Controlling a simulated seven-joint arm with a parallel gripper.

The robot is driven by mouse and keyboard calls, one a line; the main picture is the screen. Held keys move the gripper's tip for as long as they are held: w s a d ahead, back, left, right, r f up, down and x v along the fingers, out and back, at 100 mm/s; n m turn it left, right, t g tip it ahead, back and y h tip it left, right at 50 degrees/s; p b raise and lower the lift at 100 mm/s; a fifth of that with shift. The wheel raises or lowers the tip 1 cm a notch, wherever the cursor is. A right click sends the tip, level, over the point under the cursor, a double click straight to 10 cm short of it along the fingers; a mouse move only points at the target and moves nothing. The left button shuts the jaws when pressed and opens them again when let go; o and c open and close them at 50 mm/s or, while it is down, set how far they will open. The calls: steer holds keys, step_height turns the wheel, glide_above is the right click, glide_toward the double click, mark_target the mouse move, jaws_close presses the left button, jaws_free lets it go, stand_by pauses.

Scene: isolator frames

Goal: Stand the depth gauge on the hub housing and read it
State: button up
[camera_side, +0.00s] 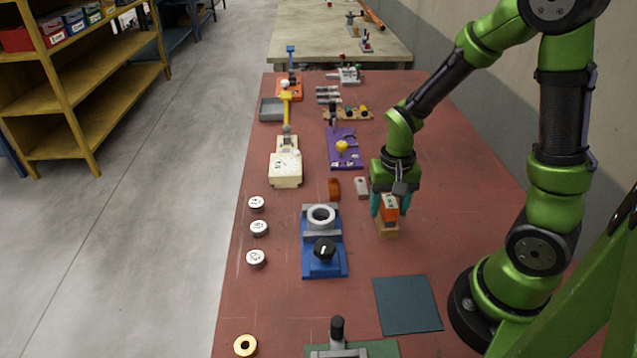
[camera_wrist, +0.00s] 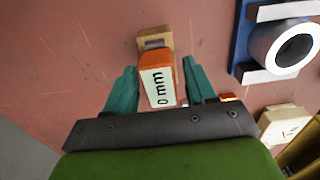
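The depth gauge (camera_side: 390,207) is an orange block with a white display face. It sits upright in a small wooden stand (camera_side: 387,230) right of the blue fixture. In the wrist view the gauge (camera_wrist: 157,84) shows "0 mm" on its display. My gripper (camera_side: 390,206) is around the gauge, with one teal finger on each side. The wrist view shows narrow gaps between the fingers and the gauge, so my gripper (camera_wrist: 161,82) looks open. The hub housing, a grey ring (camera_side: 321,216), is in the blue fixture (camera_side: 322,262); the ring (camera_wrist: 284,48) also shows at upper right in the wrist view.
A cream device (camera_side: 285,168), brown piece (camera_side: 334,188) and grey-white block (camera_side: 361,188) are behind.

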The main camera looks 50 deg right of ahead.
mark_target(387, 202)
steer(key=c, duration=0.9)
steer(key=shift+r, duration=0.1)
steer(key=shift+c, duration=0.2)
step_height(387, 202, up, 8)
steer(key=shift+r, duration=0.25)
steer(key=shift+w+a+r, duration=0.15)
steer(key=shift+a+r, duration=0.05)
steer(key=w+a+r+n, duration=0.2)
steer(key=w+a+n, duration=0.4)
steer(key=w+a, duration=0.3)
steer(key=shift+w+a+r, duration=0.15)
steer(key=shift+w+a, duration=0.25)
steer(key=shift+a, duration=0.1)
